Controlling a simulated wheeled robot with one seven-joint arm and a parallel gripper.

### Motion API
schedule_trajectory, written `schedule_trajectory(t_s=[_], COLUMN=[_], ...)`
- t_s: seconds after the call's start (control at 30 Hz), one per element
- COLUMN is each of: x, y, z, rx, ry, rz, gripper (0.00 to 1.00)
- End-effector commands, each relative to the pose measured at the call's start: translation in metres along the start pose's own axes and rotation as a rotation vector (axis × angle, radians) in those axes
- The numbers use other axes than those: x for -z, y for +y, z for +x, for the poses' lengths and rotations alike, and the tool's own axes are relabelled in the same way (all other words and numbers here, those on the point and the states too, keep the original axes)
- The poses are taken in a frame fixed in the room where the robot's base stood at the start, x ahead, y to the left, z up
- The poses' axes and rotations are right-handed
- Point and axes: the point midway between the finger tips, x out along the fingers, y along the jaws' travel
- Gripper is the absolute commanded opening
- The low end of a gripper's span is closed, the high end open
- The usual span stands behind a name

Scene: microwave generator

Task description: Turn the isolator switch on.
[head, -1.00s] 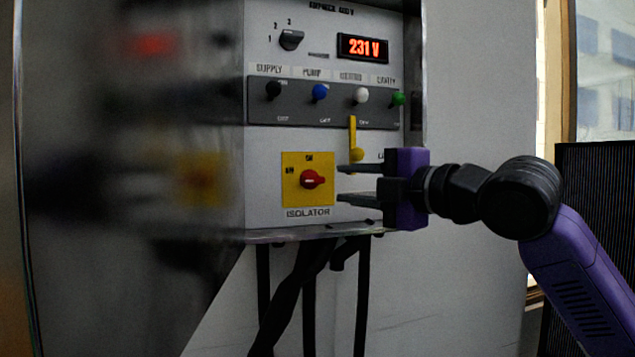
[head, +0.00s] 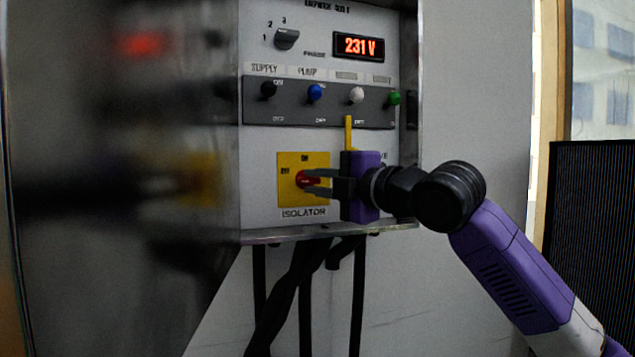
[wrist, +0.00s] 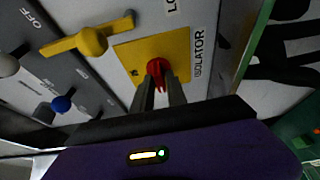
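The isolator switch is a red knob (head: 301,180) on a yellow plate (head: 287,198), with ON marked at the top and OFF at the left. The knob's grip looks roughly level, though my fingers cover part of it. My gripper (head: 313,181) reaches in from the right, with one finger above the grip and one below. In the wrist view the red knob (wrist: 154,66) shows between the tips of my gripper (wrist: 157,82). The fingers are drawn close together and look shut on the knob. The exact contact is hard to see.
A yellow lever (head: 348,132) stands just above my gripper; the wrist view shows it (wrist: 90,41) left of the plate. A row of toggles, including a blue one (head: 315,92), and a lit 231 V display (head: 358,46) sit higher. Dark cables (head: 306,290) hang below the panel.

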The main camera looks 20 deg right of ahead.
Motion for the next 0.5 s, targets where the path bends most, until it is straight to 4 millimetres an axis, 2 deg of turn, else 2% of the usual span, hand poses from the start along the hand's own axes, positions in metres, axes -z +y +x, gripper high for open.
schedule_trajectory(t_s=[0.03,0.07,0.5], x=[0.0001,0.0,0.0009], y=[0.0,0.0,-0.0021], z=[-0.0001,-0.0001,0.0001], rx=[0.0,0.0,-0.013], ry=[0.0,0.0,0.002], rz=[0.0,0.0,0.036], gripper=[0.06,0.0,0.0])
